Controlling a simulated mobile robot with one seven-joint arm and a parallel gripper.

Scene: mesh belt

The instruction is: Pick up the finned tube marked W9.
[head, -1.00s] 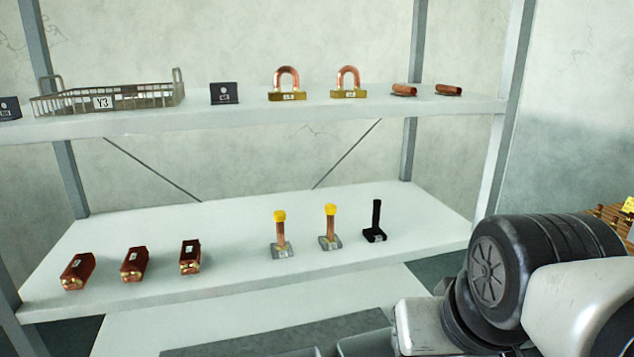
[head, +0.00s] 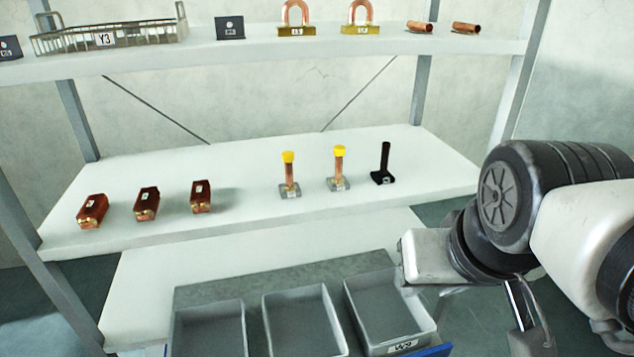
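The mark W9 is readable only on the label of a grey bin (head: 424,336) at the bottom of the head view. Three red-brown copper blocks with brass-coloured ends, which may be the finned tubes, lie on the middle shelf: a left one (head: 93,209), a middle one (head: 147,204) and a right one (head: 201,197). Each has a small white label too small to read. My arm fills the right side of the view, clear of the shelf parts.
Two yellow-capped copper posts (head: 289,174) (head: 339,168) and a black post (head: 383,165) stand on the middle shelf (head: 250,220). Above are a wire basket (head: 105,38) marked Y3, copper U-bends (head: 297,16) and short copper tubes (head: 466,28). Empty grey bins sit below.

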